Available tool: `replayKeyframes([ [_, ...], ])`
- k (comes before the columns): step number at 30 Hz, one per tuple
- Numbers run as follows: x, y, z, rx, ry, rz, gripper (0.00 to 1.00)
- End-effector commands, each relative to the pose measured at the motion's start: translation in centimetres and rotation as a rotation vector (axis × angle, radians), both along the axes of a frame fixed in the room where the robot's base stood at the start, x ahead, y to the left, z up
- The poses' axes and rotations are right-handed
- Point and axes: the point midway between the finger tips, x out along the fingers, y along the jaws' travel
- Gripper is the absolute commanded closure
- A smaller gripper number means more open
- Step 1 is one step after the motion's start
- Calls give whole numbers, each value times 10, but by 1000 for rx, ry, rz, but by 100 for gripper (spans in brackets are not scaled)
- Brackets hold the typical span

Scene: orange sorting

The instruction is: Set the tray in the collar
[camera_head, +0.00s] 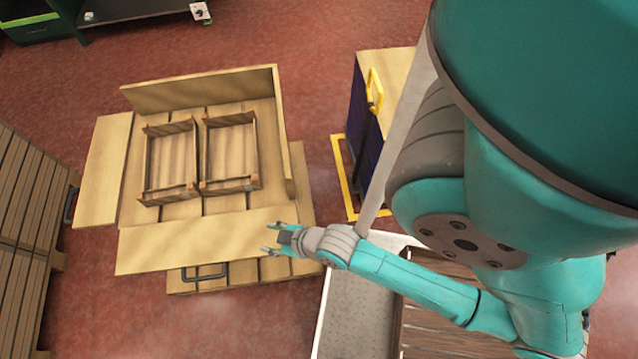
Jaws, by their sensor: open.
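Two shallow, empty wooden trays lie side by side inside the wooden collar (200,90): a left tray (170,163) and a right tray (231,152). Both rest flat on the slatted floor within the collar's boards. The collar's front board (175,242) and left board (103,172) show broad pale faces. My gripper (268,239) is open with nothing between its fingers. It is over the right end of the front board, to the lower right of the right tray and apart from both trays. I cannot tell its height above the board.
A grey metal surface (352,305) and a slatted wooden thing (432,318), partly hidden by my arm, are at the lower right. A dark blue cabinet (362,125) with a yellow handle stands right of the collar. Slatted wood (25,210) is at left. Red floor lies between.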

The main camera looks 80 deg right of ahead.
Motion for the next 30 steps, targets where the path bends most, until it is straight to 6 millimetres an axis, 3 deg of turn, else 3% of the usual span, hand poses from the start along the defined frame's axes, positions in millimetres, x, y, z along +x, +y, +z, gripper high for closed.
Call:
replayKeyframes([
  [1,-14,7,6,3,-21,1,50],
  [9,-67,31,62,31,-194,1,50],
  [18,-116,49,139,98,-378,45,50],
  [24,-130,54,169,131,-444,68,50],
  [30,-132,55,174,139,-456,71,50],
])
